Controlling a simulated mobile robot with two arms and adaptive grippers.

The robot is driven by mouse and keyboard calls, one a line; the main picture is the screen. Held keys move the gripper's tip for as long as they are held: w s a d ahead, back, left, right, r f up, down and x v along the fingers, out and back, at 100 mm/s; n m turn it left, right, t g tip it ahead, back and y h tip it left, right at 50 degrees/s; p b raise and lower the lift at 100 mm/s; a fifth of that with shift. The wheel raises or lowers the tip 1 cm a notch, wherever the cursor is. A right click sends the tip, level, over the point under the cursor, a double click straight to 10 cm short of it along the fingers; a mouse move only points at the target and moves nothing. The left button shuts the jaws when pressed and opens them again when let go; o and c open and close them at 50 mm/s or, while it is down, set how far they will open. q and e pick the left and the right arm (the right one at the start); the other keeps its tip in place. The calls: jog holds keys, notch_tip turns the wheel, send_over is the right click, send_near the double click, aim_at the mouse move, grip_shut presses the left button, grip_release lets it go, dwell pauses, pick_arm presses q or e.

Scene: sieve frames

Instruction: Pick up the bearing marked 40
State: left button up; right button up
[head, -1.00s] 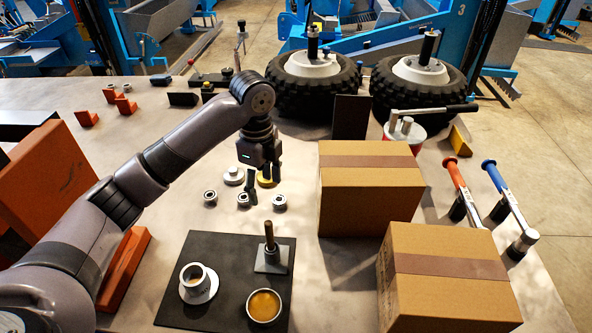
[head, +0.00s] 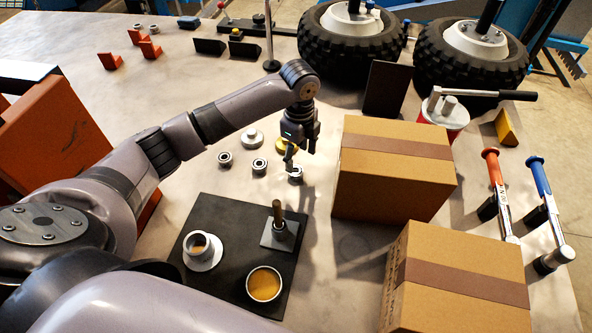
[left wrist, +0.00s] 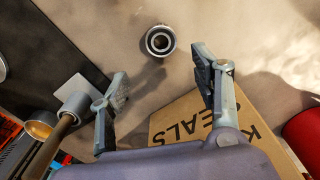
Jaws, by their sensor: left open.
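Three small ring bearings lie in a row on the table: a left bearing (head: 224,158), a middle bearing (head: 259,165) and a right bearing (head: 296,175). No number can be read on any of them. My left gripper (head: 300,160) is open and empty above the right bearing, partly covering it in the head view. In the left wrist view, one bearing (left wrist: 160,41) lies on the table beyond the open fingers (left wrist: 160,72), near the line midway between them and not touched. My right gripper is not in view.
A black mat (head: 222,277) holds a flanged cup (head: 200,250), a post on a square base (head: 279,232) and an amber-filled bowl (head: 264,284). Cardboard boxes (head: 393,190) (head: 455,290) stand to the right. A white disc (head: 252,138) and yellow disc (head: 285,146) sit behind the bearings.

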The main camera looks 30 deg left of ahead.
aim_at(297, 170)
pick_arm(q)
notch_tip(297, 170, down, 2)
jog(key=shift+f, duration=0.1)
jog(key=f, duration=0.3)
jog(key=a+f+p, duration=0.1)
jog(key=shift+w+f, duration=0.25)
jog(key=shift+f, duration=0.15)
jog(key=shift+c, duration=0.4)
jog(key=c, duration=1.3)
jog(key=shift+o, duration=0.2)
jog(key=shift+r, duration=0.15)
